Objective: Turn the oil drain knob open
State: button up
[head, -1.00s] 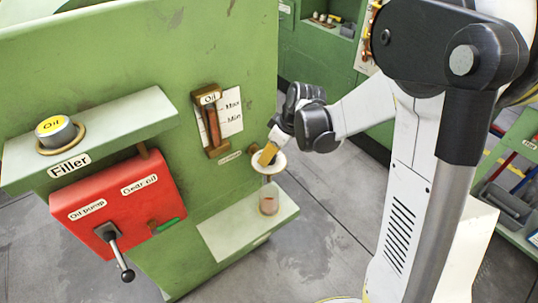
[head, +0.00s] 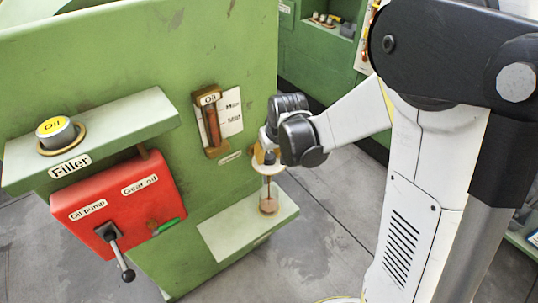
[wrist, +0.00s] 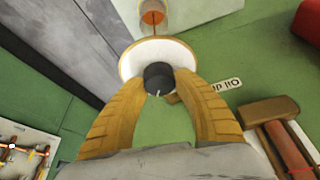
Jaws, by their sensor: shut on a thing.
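The oil drain knob is a small dark grey cylinder (wrist: 159,77) in the wrist view, with a short white mark on it. In the head view it is a dark spot (head: 270,157) at the green panel's right edge. My gripper (wrist: 162,80) has its two ribbed yellow fingers shut on the knob from both sides; it also shows in the head view (head: 265,155). A white round dish (wrist: 140,52) with an ochre rim lies just past the knob. A thin brown streak runs below the dish into a clear cup (head: 269,205).
The cup stands on a pale green shelf (head: 225,235). The oil gauge (head: 211,125) is left of my gripper. Further left are a red box (head: 130,195) with a lever and the filler shelf (head: 140,112). Grey floor (head: 320,240) is open at right.

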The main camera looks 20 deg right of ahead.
jog(key=m+h, duration=0.2)
jog(key=m, duration=0.3)
jog(key=m+g+h, duration=0.1)
jog(key=m, duration=0.5)
jog(key=shift+g+h, duration=0.4)
jog(key=o, duration=1.2)
jog(key=shift+r, duration=0.1)
jog(key=v, duration=1.1)
jog(key=shift+s+a+r, duration=0.15)
jog(key=shift+r, duration=0.2)
